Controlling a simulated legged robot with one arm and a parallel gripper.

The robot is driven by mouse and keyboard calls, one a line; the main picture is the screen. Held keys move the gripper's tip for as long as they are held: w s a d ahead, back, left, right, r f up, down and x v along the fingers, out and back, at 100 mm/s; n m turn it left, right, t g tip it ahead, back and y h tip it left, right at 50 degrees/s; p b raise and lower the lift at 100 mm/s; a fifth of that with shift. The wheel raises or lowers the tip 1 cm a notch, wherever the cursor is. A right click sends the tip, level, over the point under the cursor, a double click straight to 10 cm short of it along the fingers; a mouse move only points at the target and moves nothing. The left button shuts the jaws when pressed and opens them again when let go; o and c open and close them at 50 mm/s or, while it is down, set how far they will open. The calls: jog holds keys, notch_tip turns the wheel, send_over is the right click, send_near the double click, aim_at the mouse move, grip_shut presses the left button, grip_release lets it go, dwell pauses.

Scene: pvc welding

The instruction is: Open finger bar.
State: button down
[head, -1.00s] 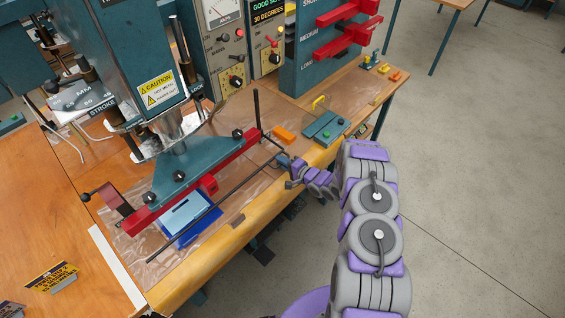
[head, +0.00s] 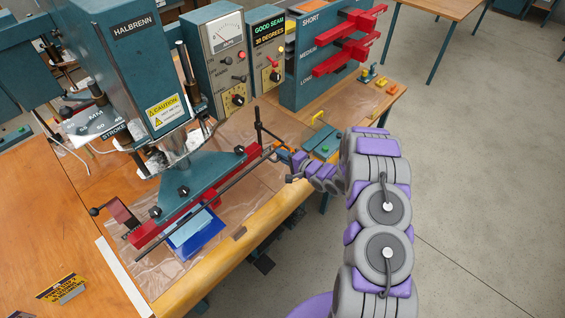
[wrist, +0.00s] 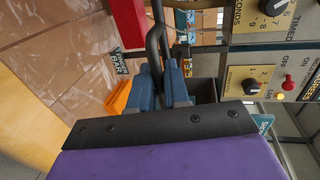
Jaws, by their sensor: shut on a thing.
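The finger bar (head: 222,185) is a thin dark rod that runs along the front of the red pressing bar (head: 172,222) of the welding press, its right end by a dark upright post. My gripper (head: 281,155) is at the bar's right end. In the wrist view my gripper's blue-grey fingers (wrist: 163,78) are shut on the dark bent end of the bar (wrist: 155,48). A "BAR" label (wrist: 118,62) shows beside it. The blue sheets (head: 195,235) lie under the rod and red bar on clear film.
The teal press (head: 140,65) with a caution label stands behind the bar. Control boxes (head: 217,60) and a teal rack with red bars (head: 335,60) stand at the back. Open floor lies to the right.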

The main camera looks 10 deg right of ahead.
notch_tip(320, 180, up, 6)
jog(key=shift+p, duration=1.15)
jog(key=c, duration=1.3)
grip_release()
jog(key=shift+d, duration=0.1)
jog(key=v, duration=1.7)
jog(key=shift+s+d, duration=0.1)
jog(key=shift+s, duration=0.1)
